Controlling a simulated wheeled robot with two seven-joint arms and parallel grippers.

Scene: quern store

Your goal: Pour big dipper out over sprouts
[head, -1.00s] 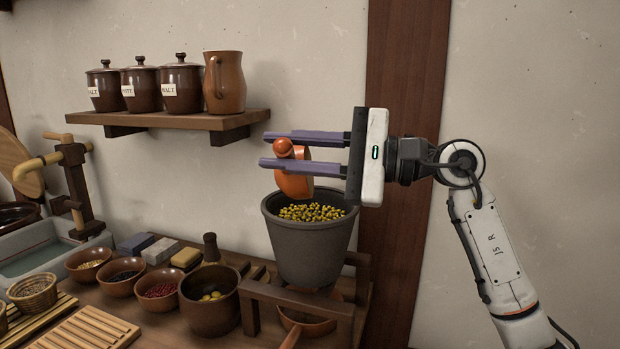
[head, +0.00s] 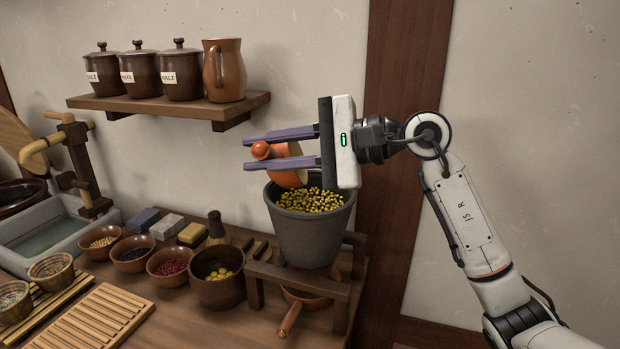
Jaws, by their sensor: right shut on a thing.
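The big dipper (head: 290,178), an orange-brown cup with a round knob at its handle end, is between the fingers of my right gripper (head: 249,153). The gripper is shut on it, and the knob shows at the left between the fingertips. The dipper is tilted, just above the back left rim of a dark grey pot (head: 308,237). Yellow sprouts (head: 312,199) fill the pot near its top. No stream of water shows, and the inside of the dipper is mostly hidden. My left gripper is out of view.
The pot stands on a wooden stand (head: 300,283) with a brown handled pan (head: 289,318) beneath. Several small bowls (head: 167,266) and a larger brown pot (head: 219,287) stand to the left. A shelf (head: 165,107) with jars and a jug is behind. A stone basin (head: 50,228) is at far left.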

